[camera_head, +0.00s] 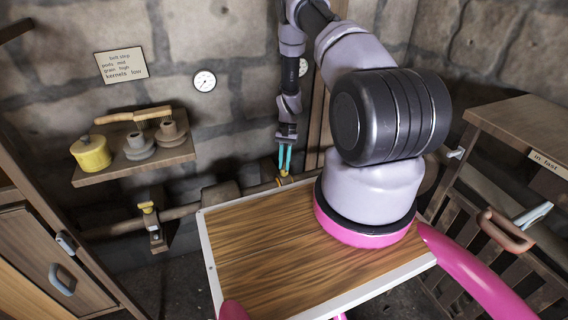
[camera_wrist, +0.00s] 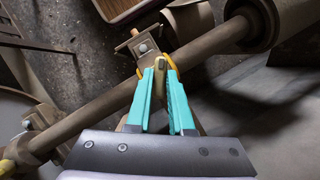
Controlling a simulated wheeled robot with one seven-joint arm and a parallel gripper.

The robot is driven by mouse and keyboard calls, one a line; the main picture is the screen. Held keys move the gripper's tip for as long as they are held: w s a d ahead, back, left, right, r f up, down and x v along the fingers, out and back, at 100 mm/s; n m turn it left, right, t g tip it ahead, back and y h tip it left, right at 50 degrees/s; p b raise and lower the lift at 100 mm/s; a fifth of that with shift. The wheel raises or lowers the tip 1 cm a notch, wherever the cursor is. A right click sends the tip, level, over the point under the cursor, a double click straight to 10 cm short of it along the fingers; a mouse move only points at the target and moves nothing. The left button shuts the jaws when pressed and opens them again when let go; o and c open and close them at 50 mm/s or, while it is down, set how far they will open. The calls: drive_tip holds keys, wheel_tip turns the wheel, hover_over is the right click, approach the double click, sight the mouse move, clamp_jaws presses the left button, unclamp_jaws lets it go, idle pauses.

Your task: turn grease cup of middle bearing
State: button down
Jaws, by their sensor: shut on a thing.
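My gripper (camera_head: 284,163) reaches down beside the stone wall to a bearing on the long shaft. In the wrist view my gripper's teal fingertips (camera_wrist: 163,68) are shut on a small brass-yellow grease cup (camera_wrist: 160,62) on top of the bearing (camera_wrist: 144,46). A yellow ring-like edge shows on both sides of the fingertips. In the head view only a bit of yellow (camera_head: 284,173) shows at the fingertips, and the bearing is mostly hidden. The shaft (camera_wrist: 105,103) runs through the bearing.
Another bearing (camera_head: 155,232) with a yellow cup (camera_head: 147,208) stands farther left on the shaft. A wall shelf (camera_head: 118,172) holds a yellow pot (camera_head: 91,153), a brush and grey cups. A pulley-like drum (camera_wrist: 250,22) sits at the right. A wooden tabletop (camera_head: 262,255) lies in front.

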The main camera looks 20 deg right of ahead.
drive_tip(key=m+t, duration=0.1)
drive_tip(key=m, duration=0.1)
drive_tip(key=m+y, duration=0.1)
drive_tip(key=m, duration=0.2)
drive_tip(key=shift+s+d+m+t, duration=0.1)
drive_tip(key=shift+m+t, duration=0.2)
drive_tip(key=shift+t, duration=0.1)
drive_tip(key=m+t, duration=0.1)
drive_tip(key=m, duration=0.1)
drive_tip(key=m+t, duration=0.1)
drive_tip(key=m, duration=0.2)
drive_tip(key=shift+s+y, duration=0.1)
drive_tip(key=shift+y, duration=0.3)
drive_tip(key=shift+m, duration=0.3)
drive_tip(key=c, duration=0.8)
unclamp_jaws()
drive_tip(key=v, duration=1)
drive_tip(key=shift+d+r, duration=0.25)
drive_tip(key=shift+r, duration=0.1)
